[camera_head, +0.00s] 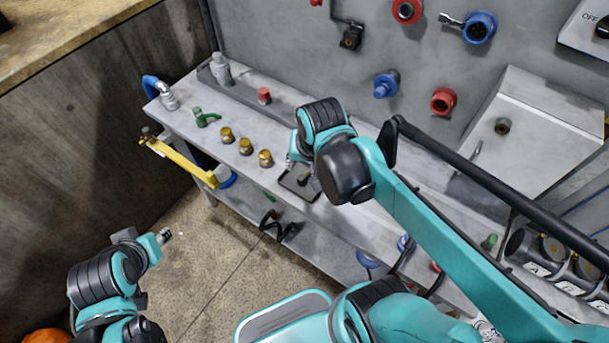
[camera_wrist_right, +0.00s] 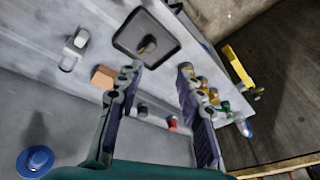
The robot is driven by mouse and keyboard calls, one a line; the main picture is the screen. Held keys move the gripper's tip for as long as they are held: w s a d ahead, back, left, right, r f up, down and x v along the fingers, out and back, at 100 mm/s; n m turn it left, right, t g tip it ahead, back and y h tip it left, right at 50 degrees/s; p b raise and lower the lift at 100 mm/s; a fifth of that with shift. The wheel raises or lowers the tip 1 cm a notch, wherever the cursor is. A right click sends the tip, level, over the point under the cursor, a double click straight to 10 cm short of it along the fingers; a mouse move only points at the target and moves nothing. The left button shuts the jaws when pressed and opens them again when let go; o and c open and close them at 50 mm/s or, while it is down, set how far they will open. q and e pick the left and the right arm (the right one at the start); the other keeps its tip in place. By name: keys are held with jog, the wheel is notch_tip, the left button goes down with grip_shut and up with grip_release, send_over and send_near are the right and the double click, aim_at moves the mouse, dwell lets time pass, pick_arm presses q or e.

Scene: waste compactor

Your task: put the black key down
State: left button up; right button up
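A small dark upright piece, likely the black key (camera_wrist_right: 148,46), stands inside a square black-rimmed tray (camera_wrist_right: 118,43) on the grey bench in the right wrist view. The tray also shows in the head view (camera_head: 288,184), just below my right wrist. My right gripper (camera_wrist_right: 160,68) is open, with nothing between its fingers; the piece lies beyond the fingertips, apart from them. In the head view my right wrist hides most of this gripper. My left gripper (camera_head: 165,236) is low at the left, over the floor, away from the bench; its fingers are too small to read.
The bench (camera_head: 258,95) holds several brass knobs (camera_head: 246,146), a green handle (camera_head: 206,117) and a red knob (camera_head: 264,95). A yellow bar (camera_head: 180,160) sticks out at its front left. The wall behind has red and blue valves (camera_head: 480,27). Open floor lies in front.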

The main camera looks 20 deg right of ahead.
jog(key=s+n+t, duration=0.1)
jog(key=s+n, duration=0.1)
jog(key=s+a+n+t, duration=0.1)
jog(key=s+n+t, duration=0.1)
jog(key=n, duration=0.1)
jog(key=shift+a, duration=0.15)
jog(key=shift+f+b, duration=0.3)
jog(key=shift+f, duration=0.05)
dwell(0.8)
